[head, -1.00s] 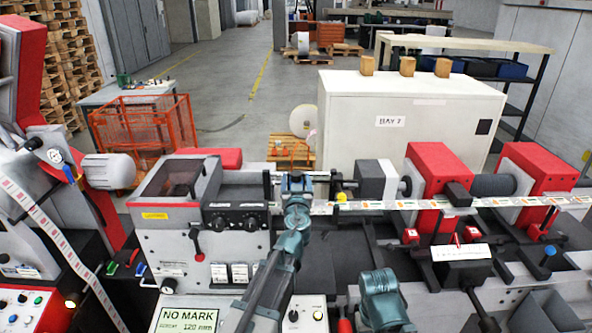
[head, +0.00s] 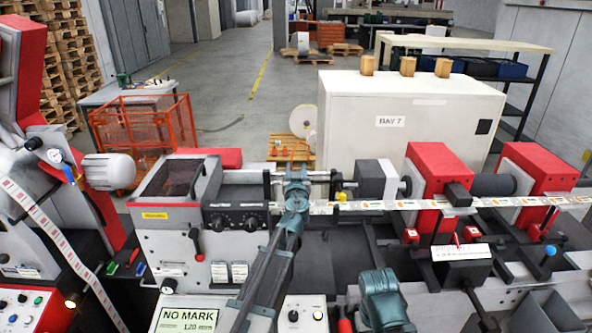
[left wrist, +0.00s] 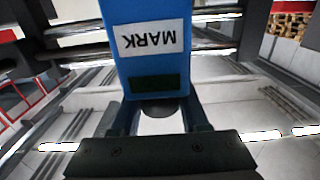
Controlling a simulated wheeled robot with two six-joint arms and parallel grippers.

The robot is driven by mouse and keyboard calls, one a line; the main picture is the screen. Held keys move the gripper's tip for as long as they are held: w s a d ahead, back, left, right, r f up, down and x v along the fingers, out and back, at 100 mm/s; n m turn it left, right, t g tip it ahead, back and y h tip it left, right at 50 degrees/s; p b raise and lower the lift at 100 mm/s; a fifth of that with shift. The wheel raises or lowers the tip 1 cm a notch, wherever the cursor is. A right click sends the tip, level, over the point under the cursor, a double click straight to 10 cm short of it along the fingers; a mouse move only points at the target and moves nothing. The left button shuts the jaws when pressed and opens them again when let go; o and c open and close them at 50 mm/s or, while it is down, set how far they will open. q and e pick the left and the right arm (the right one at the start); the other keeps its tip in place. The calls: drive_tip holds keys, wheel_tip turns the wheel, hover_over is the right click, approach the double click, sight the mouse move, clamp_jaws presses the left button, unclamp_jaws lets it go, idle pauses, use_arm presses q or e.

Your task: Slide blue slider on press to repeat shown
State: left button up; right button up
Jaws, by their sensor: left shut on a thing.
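The blue slider (left wrist: 152,67) fills the upper middle of the left wrist view. It bears a white label reading MARK, upside down there, and sits by metal rails. My left gripper (head: 296,188) is at the rails above the press in the head view and largely hides the slider there. In the left wrist view the gripper's fingers (left wrist: 157,112) are shut on the slider's near end, one on each side. The press screen (head: 187,315) reads NO MARK. A teal part of my right arm shows at the bottom right of centre; its gripper is not seen.
The printed label web (head: 400,205) runs across to the right of my left gripper. A yellow knob (head: 341,196) and a grey block (head: 376,180) are close on its right. The press housing (head: 175,235) with black knobs and a red lever is on its left.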

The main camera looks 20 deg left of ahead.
use_arm(q)
clamp_jaws()
idle(0.8)
drive_tip(key=d, duration=0.2)
drive_tip(key=w+d, duration=0.1)
drive_tip(key=d, duration=0.2)
drive_tip(key=w+d, duration=0.1)
drive_tip(key=d, duration=0.1)
drive_tip(key=shift+w+d, duration=0.15)
drive_tip(key=shift+d, duration=0.25)
drive_tip(key=o, duration=1)
unclamp_jaws()
